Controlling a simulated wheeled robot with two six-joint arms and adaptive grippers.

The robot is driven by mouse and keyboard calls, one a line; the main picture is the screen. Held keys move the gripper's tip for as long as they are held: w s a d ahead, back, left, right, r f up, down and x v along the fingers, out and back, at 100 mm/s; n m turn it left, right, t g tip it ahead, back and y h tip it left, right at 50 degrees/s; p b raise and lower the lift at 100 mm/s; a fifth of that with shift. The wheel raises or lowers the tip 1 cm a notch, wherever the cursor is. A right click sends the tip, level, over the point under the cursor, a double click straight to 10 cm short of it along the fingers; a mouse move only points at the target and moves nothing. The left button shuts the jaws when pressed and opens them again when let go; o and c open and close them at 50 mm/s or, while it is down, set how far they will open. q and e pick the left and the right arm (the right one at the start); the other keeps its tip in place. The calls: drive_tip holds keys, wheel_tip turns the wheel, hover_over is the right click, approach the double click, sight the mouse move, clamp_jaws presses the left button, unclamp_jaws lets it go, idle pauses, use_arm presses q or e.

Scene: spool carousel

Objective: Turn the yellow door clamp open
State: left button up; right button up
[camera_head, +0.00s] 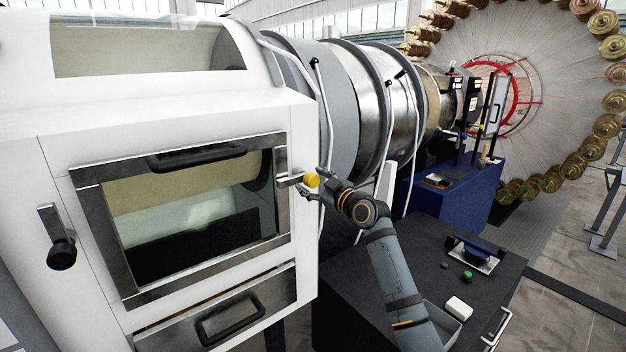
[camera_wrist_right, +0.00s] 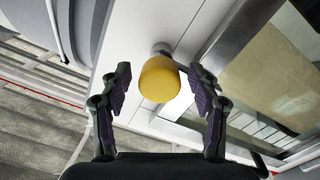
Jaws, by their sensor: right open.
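The yellow door clamp knob (camera_head: 311,180) sits at the right edge of the white machine's windowed door (camera_head: 283,200), on a short metal lever. My right gripper (camera_head: 322,184) is at the knob, coming from the right. In the right wrist view the yellow knob (camera_wrist_right: 159,79) lies between the two spread fingers of my right gripper (camera_wrist_right: 160,88), with a gap on each side. The gripper is open and holds nothing. The door appears closed, with a black handle (camera_head: 198,157) along its top. My left gripper is not in view.
A black-knobbed lever (camera_head: 60,240) is on the machine's left side. A drawer with a black handle (camera_head: 230,319) is below the door. A dark table (camera_head: 425,262) with small items stands at right, under my right arm. A large spool wheel (camera_head: 540,80) is behind.

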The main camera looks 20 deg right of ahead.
clamp_jaws()
idle(0.3)
